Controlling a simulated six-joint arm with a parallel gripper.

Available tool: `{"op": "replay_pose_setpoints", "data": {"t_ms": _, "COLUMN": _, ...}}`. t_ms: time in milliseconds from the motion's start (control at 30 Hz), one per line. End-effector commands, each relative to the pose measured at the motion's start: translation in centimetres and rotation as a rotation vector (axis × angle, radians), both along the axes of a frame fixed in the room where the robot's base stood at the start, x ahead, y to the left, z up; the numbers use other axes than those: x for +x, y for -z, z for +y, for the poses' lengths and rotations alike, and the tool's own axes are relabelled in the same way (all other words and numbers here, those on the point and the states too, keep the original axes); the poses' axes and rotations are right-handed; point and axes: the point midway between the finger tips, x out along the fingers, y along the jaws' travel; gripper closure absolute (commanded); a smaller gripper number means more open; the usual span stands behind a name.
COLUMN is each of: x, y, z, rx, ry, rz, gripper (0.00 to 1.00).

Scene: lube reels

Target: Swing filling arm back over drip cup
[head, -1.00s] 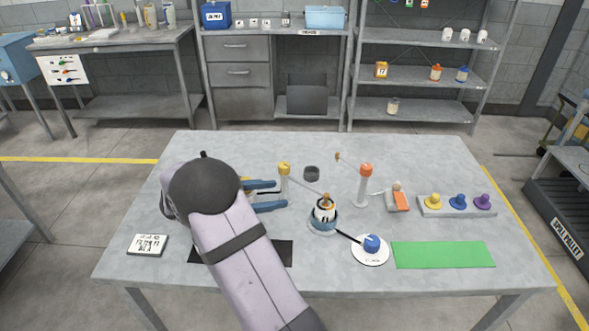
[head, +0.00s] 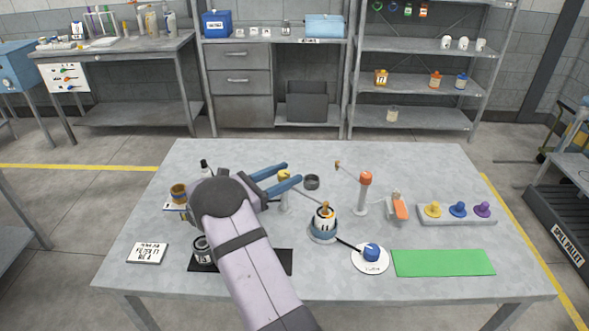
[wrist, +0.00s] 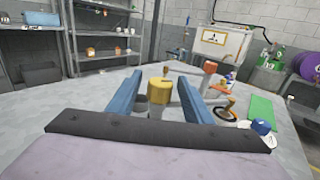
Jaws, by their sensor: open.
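A yellow-capped post (head: 284,177) stands left of the table's middle. In the wrist view the post's yellow cap (wrist: 159,88) shows between the two open fingers; contact cannot be told.
An orange-capped post (head: 365,179) with its own thin arm stands to the right. Behind the green mat (head: 443,262) is a rack (head: 457,217) with yellow, blue and purple knobs. A blue-knobbed white disc (head: 370,259) lies in front. A can (head: 202,250) on a black mat is beside my arm.

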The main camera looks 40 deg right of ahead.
Motion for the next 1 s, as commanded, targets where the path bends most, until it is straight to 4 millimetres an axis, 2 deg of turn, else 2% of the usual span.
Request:
{"op": "replay_pose_setpoints", "data": {"t_ms": 100, "x": -0.3, "y": -0.1, "z": -1.6, "rx": 0.001, "ry": 0.003, "rz": 0.000, "gripper": 0.54}}
{"op": "replay_pose_setpoints", "data": {"t_ms": 300, "x": -0.4, "y": 0.0, "z": -3.1, "rx": 0.001, "ry": 0.001, "rz": 0.001, "gripper": 0.54}}
{"op": "replay_pose_setpoints", "data": {"t_ms": 633, "x": -0.4, "y": 0.1, "z": -3.4, "rx": 0.001, "ry": -0.001, "rz": 0.000, "gripper": 0.54}}
{"op": "replay_pose_setpoints", "data": {"t_ms": 667, "x": -0.4, "y": 0.1, "z": -3.4, "rx": 0.001, "ry": -0.001, "rz": 0.000, "gripper": 0.56}}
{"op": "replay_pose_setpoints", "data": {"t_ms": 833, "x": -0.4, "y": 0.0, "z": -3.4, "rx": 0.001, "ry": 0.000, "rz": 0.000, "gripper": 0.97}}
{"op": "replay_pose_setpoints", "data": {"t_ms": 867, "x": -0.4, "y": 0.0, "z": -3.4, "rx": 0.001, "ry": 0.000, "rz": 0.000, "gripper": 1.00}}
{"op": "replay_pose_setpoints", "data": {"t_ms": 1000, "x": -0.4, "y": 0.0, "z": -3.4, "rx": 0.001, "ry": -0.002, "rz": 0.000, "gripper": 1.00}}
